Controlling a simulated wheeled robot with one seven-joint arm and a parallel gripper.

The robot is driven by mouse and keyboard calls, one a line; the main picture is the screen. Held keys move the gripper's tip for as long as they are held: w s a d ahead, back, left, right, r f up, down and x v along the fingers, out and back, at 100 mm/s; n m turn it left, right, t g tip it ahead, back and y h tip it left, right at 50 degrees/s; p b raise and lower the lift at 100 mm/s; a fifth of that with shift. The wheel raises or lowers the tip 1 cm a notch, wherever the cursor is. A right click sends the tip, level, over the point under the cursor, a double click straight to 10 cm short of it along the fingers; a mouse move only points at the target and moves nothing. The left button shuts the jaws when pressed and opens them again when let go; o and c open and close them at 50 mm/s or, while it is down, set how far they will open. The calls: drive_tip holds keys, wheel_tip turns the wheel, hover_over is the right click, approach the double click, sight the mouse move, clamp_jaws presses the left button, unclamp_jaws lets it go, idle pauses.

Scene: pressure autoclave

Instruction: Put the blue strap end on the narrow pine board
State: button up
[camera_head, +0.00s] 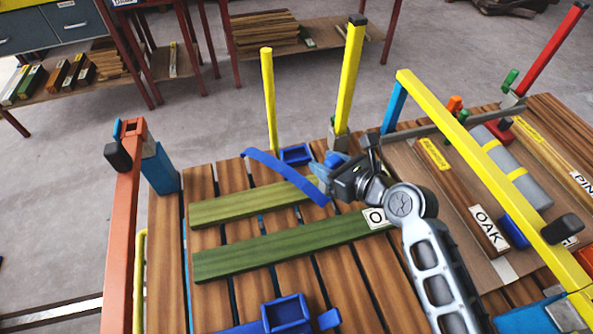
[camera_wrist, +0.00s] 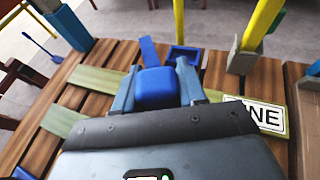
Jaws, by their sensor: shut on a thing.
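The blue strap (camera_head: 280,172) slants across the far side of the slatted table. In the wrist view, its thick blue end (camera_wrist: 155,90) is between the fingers of my gripper (camera_wrist: 157,85), which is shut on it. The head view shows my gripper (camera_head: 322,175) at the right end of the far greenish board (camera_head: 245,206). In the wrist view this board (camera_wrist: 108,82) carries a partly hidden label (camera_wrist: 254,117) reading "INE". The strap end is over or close to this board; I cannot tell whether it touches.
A second greenish board (camera_head: 285,250) lies nearer, with a label starting with "O". Blue holders stand behind (camera_head: 296,154) and in front (camera_head: 287,314). Yellow posts (camera_head: 268,100) rise behind. A yellow bar (camera_head: 480,165) crosses at right; an orange post (camera_head: 123,220) stands left.

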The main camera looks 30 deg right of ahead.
drive_tip(key=shift+w+a+f+b, duration=0.25)
drive_tip(key=shift+w+a+f, duration=0.1)
drive_tip(key=shift+w+f, duration=1.05)
drive_tip(key=shift+w+a+f+b, duration=0.25)
drive_tip(key=shift+w+a+f, duration=0.15)
drive_tip(key=shift+w+f, duration=1)
drive_tip(key=shift+w+a+f+b, duration=0.3)
drive_tip(key=shift+w+f, duration=0.85)
drive_tip(key=shift+f, duration=0.5)
drive_tip(key=shift+f, duration=0.2)
drive_tip(key=o, duration=1.1)
drive_tip(key=shift+r, duration=0.2)
drive_tip(key=v, duration=1.2)
drive_tip(key=shift+p, duration=0.35)
